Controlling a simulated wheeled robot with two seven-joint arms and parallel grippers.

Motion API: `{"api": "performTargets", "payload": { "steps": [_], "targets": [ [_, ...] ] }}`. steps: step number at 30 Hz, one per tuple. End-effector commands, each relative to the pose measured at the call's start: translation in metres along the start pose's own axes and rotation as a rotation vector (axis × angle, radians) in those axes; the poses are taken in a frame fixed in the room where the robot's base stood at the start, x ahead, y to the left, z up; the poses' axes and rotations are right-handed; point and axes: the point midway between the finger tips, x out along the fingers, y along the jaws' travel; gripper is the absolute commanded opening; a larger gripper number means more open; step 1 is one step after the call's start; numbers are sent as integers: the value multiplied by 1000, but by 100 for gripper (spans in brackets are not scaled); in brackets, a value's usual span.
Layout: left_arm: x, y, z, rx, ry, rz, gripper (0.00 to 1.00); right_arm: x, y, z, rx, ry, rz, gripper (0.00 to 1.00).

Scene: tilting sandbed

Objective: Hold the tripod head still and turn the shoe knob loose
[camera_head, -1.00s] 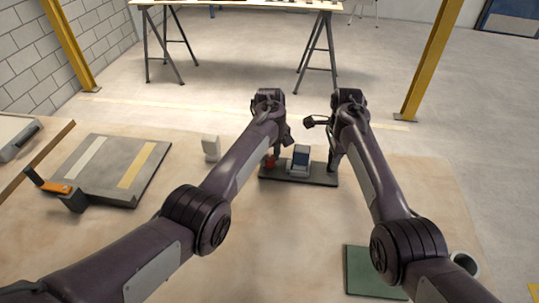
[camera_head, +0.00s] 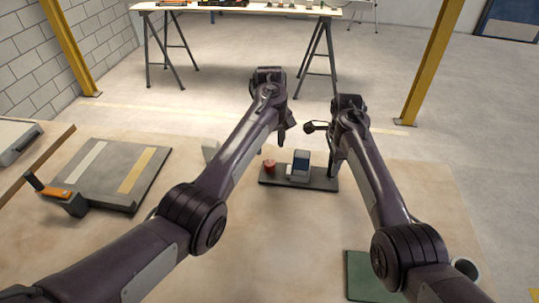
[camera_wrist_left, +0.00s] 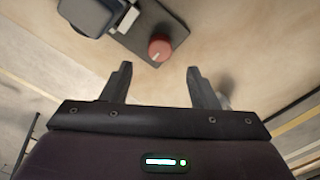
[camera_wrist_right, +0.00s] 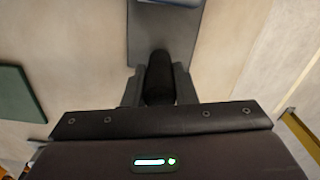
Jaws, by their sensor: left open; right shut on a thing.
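The tripod head (camera_head: 301,163) is a grey and dark block on a dark base plate (camera_head: 320,183) lying on the floor bed. The red shoe knob (camera_head: 269,166) is at the plate's left end; in the left wrist view the knob (camera_wrist_left: 160,50) has a pale mark on top. My left gripper (camera_wrist_left: 158,82) is open and empty, above and apart from the knob. My right gripper (camera_wrist_right: 160,88) is shut on a black upright handle (camera_wrist_right: 160,72) at the plate's right end. The handle's lower part is hidden in the right wrist view.
A small pale block (camera_head: 210,149) is partly behind my left arm. A green mat (camera_head: 368,277) and a white cup (camera_head: 466,267) are near my right arm.

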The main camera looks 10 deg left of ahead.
Motion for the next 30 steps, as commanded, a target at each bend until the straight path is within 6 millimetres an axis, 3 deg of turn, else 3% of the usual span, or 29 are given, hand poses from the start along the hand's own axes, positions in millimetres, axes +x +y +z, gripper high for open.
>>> {"api": "performTargets", "payload": {
  "steps": [3, 9, 22, 23, 28, 30],
  "targets": [
    [-24, 0, -1, -1, 3, 1, 54, 0, 0, 0, 0, 0, 0, 0],
    [-45, 0, 0, 1, 1, 0, 54, 0, 0, 0, 0, 0, 0, 0],
    [-48, 0, 0, 0, 0, -1, 54, -1, 0, 0, 1, 0, -1, 0],
    [-48, 0, 0, 0, -1, -1, 54, -1, 0, 0, 1, 0, -1, 29],
    [-48, 0, 0, 0, -1, -1, 54, 0, 0, 0, 0, 0, -1, 50],
    [-48, 0, 0, 0, -1, -1, 54, 0, 0, 0, 0, 0, -1, 50]
  ]
}}
